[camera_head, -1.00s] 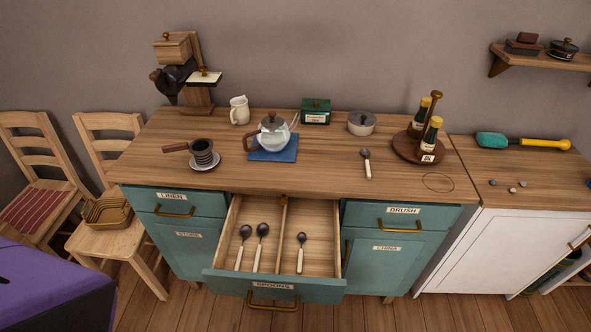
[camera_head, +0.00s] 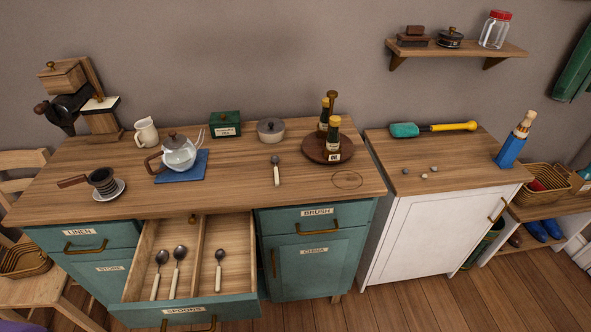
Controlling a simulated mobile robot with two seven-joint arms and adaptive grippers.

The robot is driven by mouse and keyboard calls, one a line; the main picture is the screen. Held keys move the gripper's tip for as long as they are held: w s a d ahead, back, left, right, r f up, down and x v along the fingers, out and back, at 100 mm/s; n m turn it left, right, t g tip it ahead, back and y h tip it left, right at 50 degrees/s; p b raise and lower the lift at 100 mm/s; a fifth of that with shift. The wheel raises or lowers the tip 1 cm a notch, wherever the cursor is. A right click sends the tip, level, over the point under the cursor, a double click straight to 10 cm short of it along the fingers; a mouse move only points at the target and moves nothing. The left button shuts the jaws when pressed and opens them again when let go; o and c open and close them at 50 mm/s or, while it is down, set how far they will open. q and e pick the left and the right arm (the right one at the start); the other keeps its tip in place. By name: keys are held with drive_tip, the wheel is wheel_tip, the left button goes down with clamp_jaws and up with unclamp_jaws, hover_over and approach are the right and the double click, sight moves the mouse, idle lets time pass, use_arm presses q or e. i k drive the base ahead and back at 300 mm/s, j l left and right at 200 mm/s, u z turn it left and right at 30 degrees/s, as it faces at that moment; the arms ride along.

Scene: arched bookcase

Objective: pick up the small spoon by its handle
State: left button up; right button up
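A spoon with a dark bowl and pale handle (camera_head: 276,171) lies on the wooden counter (camera_head: 235,180), its handle toward the front edge. The drawer labelled SPOONS (camera_head: 229,280) is open. In its left compartment lie two spoons, a left one (camera_head: 157,273) and a slightly longer one (camera_head: 177,270). A third, shorter-looking spoon (camera_head: 219,269) lies alone in the right compartment. All their handles point toward the drawer front. Neither of my grippers is in view.
A bottle tray (camera_head: 310,153), a grey pot (camera_head: 271,130), a green box (camera_head: 225,124) and a glass pot (camera_head: 179,154) stand on the counter. A white cabinet (camera_head: 430,237) stands to the right. The open drawer juts out in front.

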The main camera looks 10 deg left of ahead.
sight(275, 159)
drive_tip(key=i+l, duration=0.1)
drive_tip(key=l, duration=0.3)
drive_tip(key=i+l, duration=0.1)
drive_tip(key=l, duration=0.3)
drive_tip(key=i+l, duration=0.1)
drive_tip(key=l, duration=0.3)
